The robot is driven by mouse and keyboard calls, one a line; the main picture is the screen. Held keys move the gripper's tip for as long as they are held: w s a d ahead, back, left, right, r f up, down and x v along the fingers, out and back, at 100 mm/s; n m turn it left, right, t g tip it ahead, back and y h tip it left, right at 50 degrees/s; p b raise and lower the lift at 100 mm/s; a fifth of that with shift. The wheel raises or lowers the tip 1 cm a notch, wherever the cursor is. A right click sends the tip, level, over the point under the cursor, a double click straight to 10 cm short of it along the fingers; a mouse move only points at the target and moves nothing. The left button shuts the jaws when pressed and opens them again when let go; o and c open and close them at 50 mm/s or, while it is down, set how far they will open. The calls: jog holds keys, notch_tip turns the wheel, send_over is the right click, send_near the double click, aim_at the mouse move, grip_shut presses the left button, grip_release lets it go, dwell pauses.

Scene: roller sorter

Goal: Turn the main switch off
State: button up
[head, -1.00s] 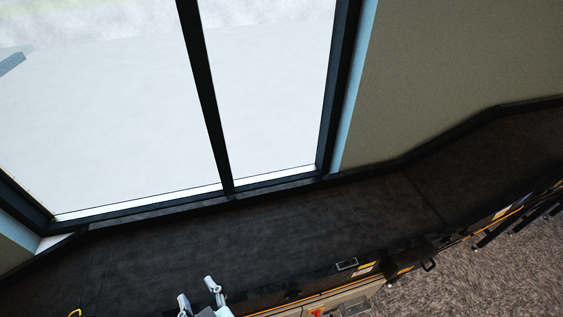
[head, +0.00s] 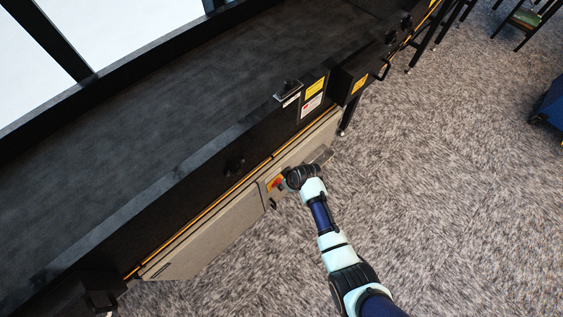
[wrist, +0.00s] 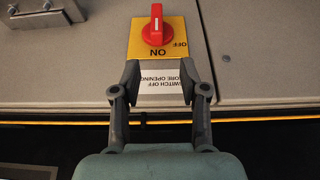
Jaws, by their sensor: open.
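The main switch is a red rotary knob on a yellow plate (wrist: 156,28), seen in the wrist view. Its grip stands upright in the picture. The plate reads ON below the knob and OFF to its lower right, with the lettering upside down. A white label (wrist: 160,84) below it mentions switching off before opening. My gripper (wrist: 158,76) is open and empty, its fingertips just below the plate and apart from the knob in the picture. In the head view the switch (head: 275,183) is on the beige cabinet, with my gripper (head: 290,178) close beside it, partly hiding the plate.
The beige cabinet (head: 205,235) runs under the black sorter frame (head: 190,195). A metal latch (wrist: 45,12) is at the wrist view's upper left. Yellow warning labels (head: 314,90) are on the frame. Open carpet (head: 430,190) lies to the right.

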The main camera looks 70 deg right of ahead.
jog(key=b+x, duration=0.1)
jog(key=x, duration=0.2)
jog(key=b+x, duration=0.2)
jog(key=x, duration=0.1)
jog(key=b+x, duration=0.2)
jog(key=shift+s+d+f, duration=0.1)
jog(key=shift+s+f, duration=0.15)
jog(key=shift+f, duration=0.25)
jog(key=shift+c, duration=0.2)
grip_shut()
